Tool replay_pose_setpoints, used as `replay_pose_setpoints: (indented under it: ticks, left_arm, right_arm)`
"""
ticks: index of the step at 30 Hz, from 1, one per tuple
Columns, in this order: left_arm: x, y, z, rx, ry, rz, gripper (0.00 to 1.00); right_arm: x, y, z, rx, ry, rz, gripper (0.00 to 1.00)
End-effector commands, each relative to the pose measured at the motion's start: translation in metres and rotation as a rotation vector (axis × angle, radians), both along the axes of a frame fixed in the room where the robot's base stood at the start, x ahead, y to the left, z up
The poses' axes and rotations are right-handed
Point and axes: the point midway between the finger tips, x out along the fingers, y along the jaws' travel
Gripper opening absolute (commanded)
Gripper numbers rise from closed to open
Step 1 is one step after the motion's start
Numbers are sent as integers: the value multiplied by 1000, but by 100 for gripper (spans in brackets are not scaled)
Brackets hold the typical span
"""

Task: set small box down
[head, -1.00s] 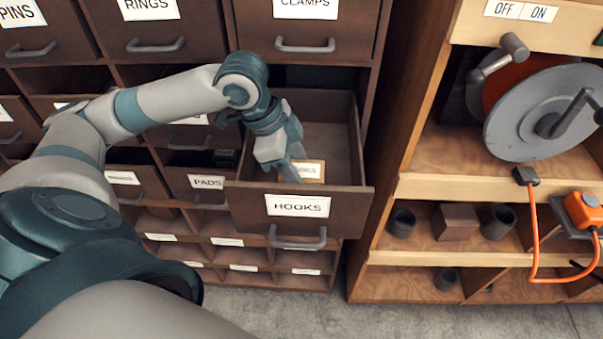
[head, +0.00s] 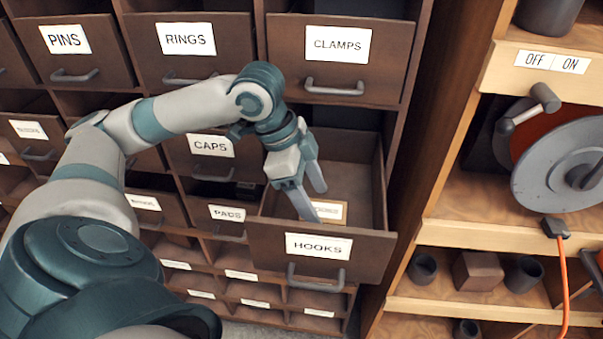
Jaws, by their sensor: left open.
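The small box (head: 328,211) is a light tan box with a white label, and it lies inside the open drawer labelled HOOKS (head: 272,243). My left gripper (head: 312,203) reaches into that drawer from above. Its fingers are spread apart and point down beside the left end of the box. One finger hides part of the box and its label. I cannot tell whether a fingertip touches the box. My right gripper is not in view.
The CLAMPS drawer (head: 389,55) is above the open drawer. More labelled drawers, such as RINGS (head: 152,27) and PINS (head: 64,76), stand to the left. A wooden shelf (head: 440,232) with a grey reel (head: 560,165), cups and a brown block (head: 478,271) is on the right.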

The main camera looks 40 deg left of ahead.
Motion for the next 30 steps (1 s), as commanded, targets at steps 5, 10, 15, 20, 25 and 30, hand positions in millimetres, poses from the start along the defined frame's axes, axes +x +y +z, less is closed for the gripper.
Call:
replay_pose_setpoints:
  ticks: [5,10,15,20,25,30]
  left_arm:
    - [-6,11,31,1,-5,2,65]
    - [-11,19,53,0,-4,2,65]
    - [-14,22,64,0,0,0,65]
    - [-15,23,67,0,1,0,65]
    - [-15,23,67,0,1,0,65]
    - [-15,23,67,0,1,0,65]
  right_arm:
    - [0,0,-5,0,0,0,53]
    - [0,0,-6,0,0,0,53]
    - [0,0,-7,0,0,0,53]
    - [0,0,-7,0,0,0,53]
    - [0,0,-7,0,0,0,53]
    - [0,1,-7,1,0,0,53]
